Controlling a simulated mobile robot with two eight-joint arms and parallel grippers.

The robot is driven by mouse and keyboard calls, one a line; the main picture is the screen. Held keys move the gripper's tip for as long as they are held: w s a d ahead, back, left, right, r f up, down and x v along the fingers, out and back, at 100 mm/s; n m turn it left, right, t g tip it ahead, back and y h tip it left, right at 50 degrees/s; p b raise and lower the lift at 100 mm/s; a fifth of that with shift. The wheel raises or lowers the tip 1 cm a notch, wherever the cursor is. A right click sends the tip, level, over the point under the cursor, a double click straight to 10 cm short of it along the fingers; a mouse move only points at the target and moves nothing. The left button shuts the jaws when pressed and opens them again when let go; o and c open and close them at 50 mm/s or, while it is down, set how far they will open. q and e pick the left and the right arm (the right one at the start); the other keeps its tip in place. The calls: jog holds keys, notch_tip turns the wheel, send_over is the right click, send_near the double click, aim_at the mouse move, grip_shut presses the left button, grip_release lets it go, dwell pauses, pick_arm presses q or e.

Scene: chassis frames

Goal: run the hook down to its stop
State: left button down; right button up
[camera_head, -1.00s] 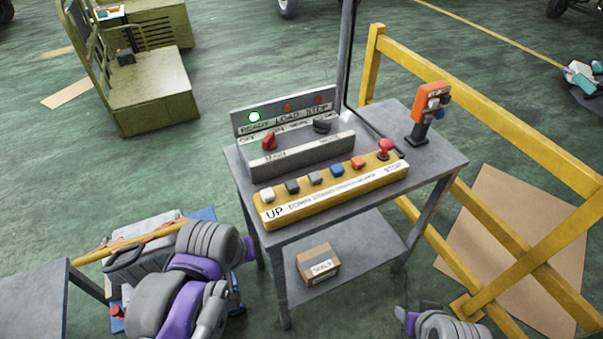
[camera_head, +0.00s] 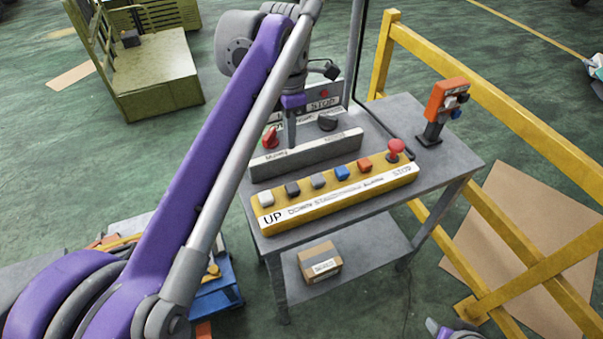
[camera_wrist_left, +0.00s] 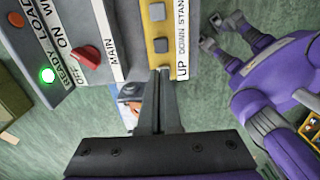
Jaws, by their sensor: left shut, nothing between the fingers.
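My left gripper (camera_head: 291,148) is shut and empty. In the head view its tips point down in front of the grey switch box (camera_head: 310,150), left of the middle. The yellow button box (camera_head: 335,198) lies along the table's near edge, with a white button (camera_head: 266,200) by UP and a dark button (camera_head: 292,188) by DOWN. In the left wrist view the shut fingers (camera_wrist_left: 158,74) overlap the UP end of the yellow box, and the dark DOWN button (camera_wrist_left: 161,45) shows just beyond them. Contact cannot be told. No hook is in view.
A red mushroom button (camera_head: 395,150) marks the STOP end. An orange handset (camera_head: 446,100) stands at the table's back right. A yellow rail (camera_head: 500,105) runs behind. A green READY lamp (camera_wrist_left: 47,75) is lit. A carton (camera_head: 320,262) sits on the lower shelf.

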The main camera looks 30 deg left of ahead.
aim_at(292, 187)
pick_arm(q)
jog(key=shift+s, duration=0.1)
pick_arm(e)
jog(key=shift+s, duration=0.1)
pick_arm(q)
notch_tip(292, 187, down, 14)
jog(key=shift+r+b, duration=0.1)
jog(key=shift+b, duration=0.35)
pick_arm(e)
jog(key=shift+s+f, duration=0.1)
jog(key=shift+f, duration=0.45)
